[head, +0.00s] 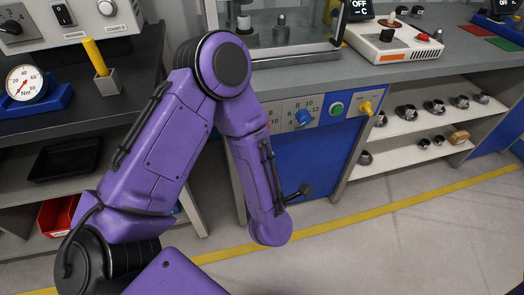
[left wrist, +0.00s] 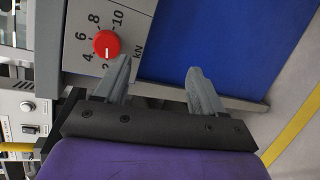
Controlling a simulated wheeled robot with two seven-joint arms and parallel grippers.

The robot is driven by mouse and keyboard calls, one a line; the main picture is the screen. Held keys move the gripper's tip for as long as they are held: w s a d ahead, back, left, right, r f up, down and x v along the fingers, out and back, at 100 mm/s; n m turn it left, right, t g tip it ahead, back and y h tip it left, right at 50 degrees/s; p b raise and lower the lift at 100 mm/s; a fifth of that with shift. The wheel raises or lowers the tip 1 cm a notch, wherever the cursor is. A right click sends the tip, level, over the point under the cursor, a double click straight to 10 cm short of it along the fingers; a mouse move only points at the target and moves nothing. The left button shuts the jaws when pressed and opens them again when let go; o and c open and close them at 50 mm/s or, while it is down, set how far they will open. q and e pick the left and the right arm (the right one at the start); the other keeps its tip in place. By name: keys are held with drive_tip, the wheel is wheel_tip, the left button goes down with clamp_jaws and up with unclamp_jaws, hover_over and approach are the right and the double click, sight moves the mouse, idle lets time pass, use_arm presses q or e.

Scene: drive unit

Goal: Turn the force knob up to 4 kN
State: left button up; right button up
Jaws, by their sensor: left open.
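The red knob (left wrist: 106,43) with a white pointer line shows on a pale kN scale in the left wrist view. Its line points toward the low end of the scale, short of the 4, near a partly covered mark that seems to be 2. My left gripper (left wrist: 158,70) is open and empty. One finger is close beside the knob in the picture and the other is over the blue panel; I cannot tell the depth gap. In the head view my purple arm covers most of the knob's area and the gripper is hidden. My right gripper is not in view.
Right of my arm, the front panel carries a blue knob (head: 303,117), a green button (head: 337,109) and a yellow knob (head: 366,107). Shelves with metal parts (head: 434,106) stand to the right. A round Nm gauge (head: 26,83) sits on the left bench.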

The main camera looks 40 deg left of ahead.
use_arm(q)
wheel_tip(320, 180, up, 5)
drive_tip(key=n+g+y+b, duration=0.1)
drive_tip(key=n+y+b, duration=0.45)
drive_tip(key=n, duration=1.05)
drive_tip(key=p+x, duration=0.1)
drive_tip(key=x, duration=0.9)
drive_tip(key=shift+w+a+r+p, duration=0.25)
drive_tip(key=shift+w+r+p, duration=0.05)
drive_tip(key=shift+w, duration=0.05)
drive_tip(key=c, duration=1.1)
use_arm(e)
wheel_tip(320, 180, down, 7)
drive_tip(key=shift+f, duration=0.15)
